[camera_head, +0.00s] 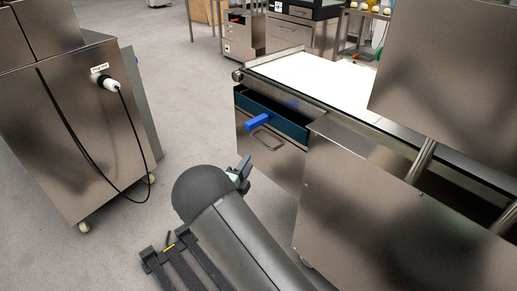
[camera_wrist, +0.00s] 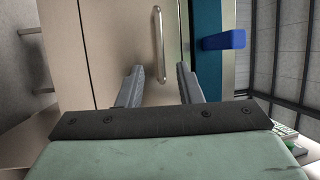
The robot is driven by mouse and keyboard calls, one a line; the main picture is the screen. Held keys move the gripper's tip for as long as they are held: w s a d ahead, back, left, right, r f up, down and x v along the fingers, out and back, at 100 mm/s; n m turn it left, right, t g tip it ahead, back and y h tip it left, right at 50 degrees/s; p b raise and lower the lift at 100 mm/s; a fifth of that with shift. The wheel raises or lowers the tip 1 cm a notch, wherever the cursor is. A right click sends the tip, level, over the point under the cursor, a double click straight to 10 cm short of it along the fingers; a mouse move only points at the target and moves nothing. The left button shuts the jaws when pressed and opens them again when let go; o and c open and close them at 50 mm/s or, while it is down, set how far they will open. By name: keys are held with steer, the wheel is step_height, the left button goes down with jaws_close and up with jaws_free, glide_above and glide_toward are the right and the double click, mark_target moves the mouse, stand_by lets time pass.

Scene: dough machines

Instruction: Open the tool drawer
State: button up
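The tool drawer front (camera_head: 284,160) is a metal panel on the long worktable, with a bar handle (camera_head: 268,138) on it. Above the panel is a teal-lined opening (camera_head: 285,118), and a blue grip (camera_head: 257,121) sticks out of it. My gripper (camera_head: 243,168) is in front of the drawer, partly hidden by my arm. In the wrist view my gripper (camera_wrist: 160,85) is open and empty. The handle (camera_wrist: 157,45) lies ahead between the lines of the two fingers, apparently untouched. The blue grip (camera_wrist: 222,40) is to the right.
A metal machine (camera_head: 75,130) with a plugged-in black cable stands at the left. A metal housing (camera_head: 390,225) stands close at the right of the drawer. A white belt surface (camera_head: 315,75) lies above it. Grey floor (camera_head: 180,80) is free between the machine and worktable.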

steer(key=b+x, duration=0.2)
steer(key=x, duration=0.8)
steer(key=shift+s, duration=0.1)
steer(key=shift+c, duration=0.2)
jaws_close()
